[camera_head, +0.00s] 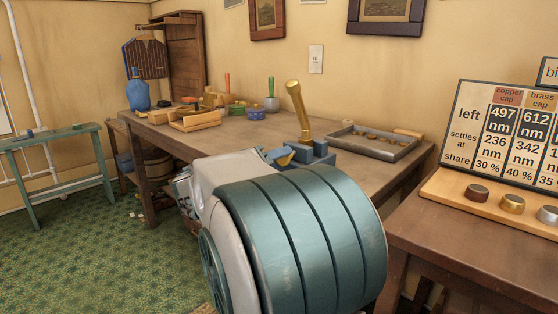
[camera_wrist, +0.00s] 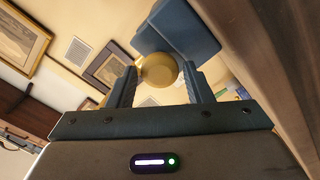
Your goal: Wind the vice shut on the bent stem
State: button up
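The blue vice (camera_head: 300,155) stands on the workbench, partly hidden behind my arm in the head view. The brass bent stem (camera_head: 300,112) rises from it, leaning left toward its top. In the wrist view, my gripper (camera_wrist: 158,76) has its two fingers apart on either side of a round brass knob (camera_wrist: 158,71). It cannot be told whether either finger touches the knob. A blue block of the vice (camera_wrist: 182,30) shows just behind the knob. My gripper is hidden in the head view, and the contact of the jaws with the stem is unclear.
A grey tray (camera_head: 398,151) of small pieces lies right of the vice. Wooden blocks (camera_head: 195,121), handled tools and a blue bottle (camera_head: 138,93) stand on the bench's left. A side table (camera_head: 440,235) with caps and a sign (camera_head: 510,135) is at right.

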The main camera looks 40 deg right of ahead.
jog(key=shift+s+a+b, duration=0.2)
jog(key=shift+a+b, duration=0.45)
jog(key=shift+a, duration=1.85)
